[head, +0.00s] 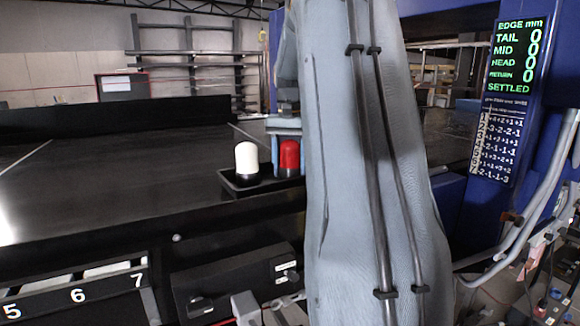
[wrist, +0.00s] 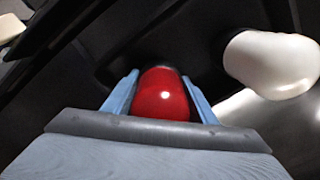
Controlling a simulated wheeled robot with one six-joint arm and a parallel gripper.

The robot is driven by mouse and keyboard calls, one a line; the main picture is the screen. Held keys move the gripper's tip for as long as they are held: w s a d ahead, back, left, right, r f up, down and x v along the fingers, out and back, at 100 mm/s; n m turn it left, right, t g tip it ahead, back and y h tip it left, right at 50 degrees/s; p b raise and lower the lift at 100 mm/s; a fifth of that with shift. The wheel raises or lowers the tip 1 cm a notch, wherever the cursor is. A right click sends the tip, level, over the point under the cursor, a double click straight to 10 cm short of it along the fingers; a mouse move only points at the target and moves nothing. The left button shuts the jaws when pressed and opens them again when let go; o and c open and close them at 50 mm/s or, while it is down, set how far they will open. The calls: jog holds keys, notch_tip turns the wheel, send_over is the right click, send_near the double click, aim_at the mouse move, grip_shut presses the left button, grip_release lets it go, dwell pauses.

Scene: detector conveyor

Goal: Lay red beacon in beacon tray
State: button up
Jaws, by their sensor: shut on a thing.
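The red beacon (head: 289,155) stands upright at the black beacon tray (head: 233,191), to the right of a white beacon (head: 247,160). My gripper (head: 287,130) is over the red beacon, with its blue-grey fingers partly hidden by my arm. In the wrist view the red beacon (wrist: 161,93) sits between the two fingers of my gripper (wrist: 160,100), which are shut on it. The white beacon (wrist: 270,64) is close by at the right. I cannot tell whether the red beacon's base touches the tray floor, and my arm hides the tray's right part.
A wide dark conveyor surface (head: 110,180) lies to the left of the tray. Numbered slots (head: 78,296) and a black box (head: 235,285) are below at the front. A display (head: 516,60) on a blue post at the right reads SETTLED, with zeros.

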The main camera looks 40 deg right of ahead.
aim_at(290, 137)
jog(key=o, duration=1.3)
notch_tip(290, 137, up, 12)
jog(key=b, duration=0.3)
jog(key=shift+r, duration=0.1)
